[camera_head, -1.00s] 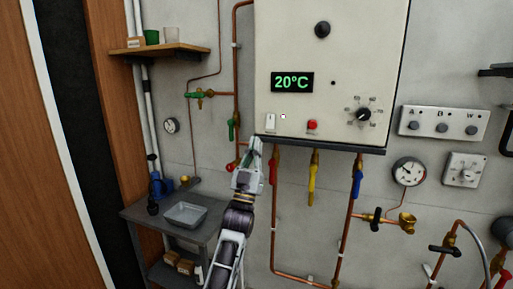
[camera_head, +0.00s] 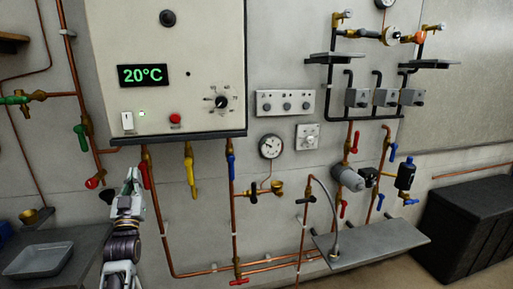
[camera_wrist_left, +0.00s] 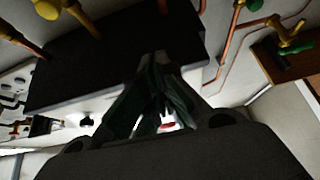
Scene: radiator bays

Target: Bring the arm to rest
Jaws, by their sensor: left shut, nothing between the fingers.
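My left gripper (camera_head: 133,173) is shut and empty. In the head view it points up, just below the lower left corner of the white boiler (camera_head: 200,75), in front of the wall and beside the red-handled valve (camera_head: 145,175). In the left wrist view its dark green fingers (camera_wrist_left: 160,58) meet at the tips with nothing between them. The boiler's dark underside (camera_wrist_left: 95,62) lies past them there. The boiler display reads 20°C. My right gripper is not in view.
Copper pipes with yellow (camera_head: 190,172) and blue (camera_head: 231,168) valve handles run below the boiler. A grey tray (camera_head: 38,262) lies on a bench at lower left. A metal shelf (camera_head: 385,245) juts out at lower right, with a black chest (camera_head: 480,235) beyond.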

